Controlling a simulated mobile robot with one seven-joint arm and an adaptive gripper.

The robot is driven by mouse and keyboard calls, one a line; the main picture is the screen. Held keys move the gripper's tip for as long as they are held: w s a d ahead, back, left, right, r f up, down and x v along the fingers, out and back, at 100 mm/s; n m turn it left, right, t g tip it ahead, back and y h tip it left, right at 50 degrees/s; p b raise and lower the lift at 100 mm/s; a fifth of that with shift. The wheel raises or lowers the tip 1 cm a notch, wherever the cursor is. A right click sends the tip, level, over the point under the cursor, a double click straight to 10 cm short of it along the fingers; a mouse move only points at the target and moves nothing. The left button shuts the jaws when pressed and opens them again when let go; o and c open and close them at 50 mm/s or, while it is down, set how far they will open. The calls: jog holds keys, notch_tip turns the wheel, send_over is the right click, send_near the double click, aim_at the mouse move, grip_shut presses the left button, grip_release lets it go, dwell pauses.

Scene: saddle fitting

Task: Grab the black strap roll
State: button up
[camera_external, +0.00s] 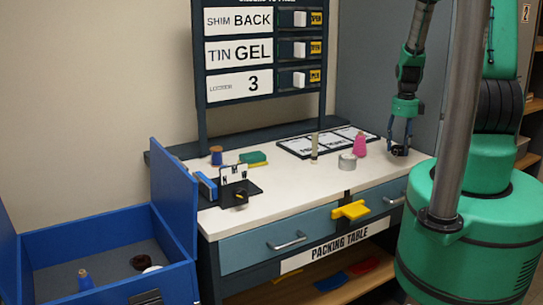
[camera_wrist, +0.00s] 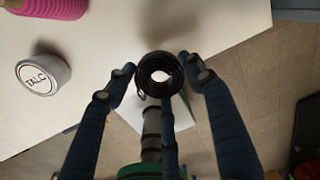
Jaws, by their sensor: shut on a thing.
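The black strap roll (camera_wrist: 147,66) is a coiled dark ring seen end-on between the fingers in the wrist view. My gripper (camera_wrist: 157,66) is shut on it, with a finger on the left and right and another finger beneath. In the external view my gripper (camera_external: 399,143) hangs at the right end of the white packing table (camera_external: 300,182), with the dark roll (camera_external: 398,151) at its fingertips. The image is too small to tell whether the roll touches the tabletop.
A grey talc tin (camera_external: 347,161) and pink spool (camera_external: 360,146) stand left of my gripper. A black stand with cards (camera_external: 235,187) is farther left. A yellow piece (camera_external: 350,210) juts from the table front.

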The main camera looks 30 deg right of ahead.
jog(key=shift+s+a+r, duration=0.15)
jog(key=shift+s+a, duration=0.55)
jog(key=shift+s, duration=0.35)
